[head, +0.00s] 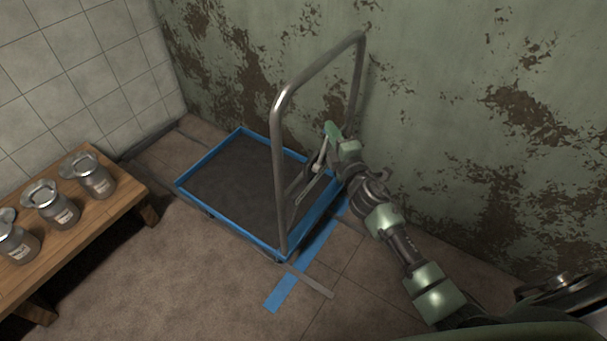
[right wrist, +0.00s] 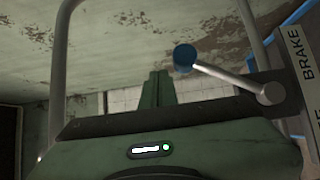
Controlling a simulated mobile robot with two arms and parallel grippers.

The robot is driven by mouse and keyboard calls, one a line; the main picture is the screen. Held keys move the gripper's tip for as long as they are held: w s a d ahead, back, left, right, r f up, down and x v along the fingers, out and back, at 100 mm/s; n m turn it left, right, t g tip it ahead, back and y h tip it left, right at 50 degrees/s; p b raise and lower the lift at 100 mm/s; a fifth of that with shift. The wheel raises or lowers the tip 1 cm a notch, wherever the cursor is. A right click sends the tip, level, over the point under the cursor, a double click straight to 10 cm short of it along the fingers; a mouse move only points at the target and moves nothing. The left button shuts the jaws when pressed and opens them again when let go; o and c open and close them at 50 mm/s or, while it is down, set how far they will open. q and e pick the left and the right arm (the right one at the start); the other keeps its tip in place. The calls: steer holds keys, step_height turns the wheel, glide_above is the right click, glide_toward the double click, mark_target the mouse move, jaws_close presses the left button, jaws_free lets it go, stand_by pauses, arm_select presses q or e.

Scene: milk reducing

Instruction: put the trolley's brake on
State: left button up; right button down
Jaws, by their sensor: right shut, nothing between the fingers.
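The trolley (head: 240,137) has a blue-rimmed dark deck and a tall grey tube handle (head: 279,150). A brake lever with a blue knob (right wrist: 184,58) shows in the right wrist view, its pale rod running to a round pivot (right wrist: 270,93). Beside the pivot a plate (right wrist: 293,55) reads BRAKE; a second word below it is cut off. My right gripper (head: 333,131) is at the handle, near the lever. In the right wrist view its green fingers (right wrist: 159,88) are shut and empty, left of the knob, seemingly apart from it. My left gripper is out of view.
A wooden bench (head: 115,205) with several metal milk cans (head: 97,180) stands at the left. A peeling green wall (head: 450,110) is close behind the trolley. Blue tape (head: 280,293) marks the floor. Open floor (head: 190,285) lies in front.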

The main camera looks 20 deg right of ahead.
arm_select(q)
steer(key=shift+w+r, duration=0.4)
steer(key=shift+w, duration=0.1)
arm_select(e)
steer(key=shift+w+d+f, duration=0.2)
steer(key=shift+w+d, duration=0.3)
steer(key=shift+d, duration=0.1)
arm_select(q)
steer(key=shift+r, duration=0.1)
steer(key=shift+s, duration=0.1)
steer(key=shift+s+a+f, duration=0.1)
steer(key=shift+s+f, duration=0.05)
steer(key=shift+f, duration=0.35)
arm_select(e)
steer(key=s, duration=0.7)
steer(key=shift+s, duration=0.4)
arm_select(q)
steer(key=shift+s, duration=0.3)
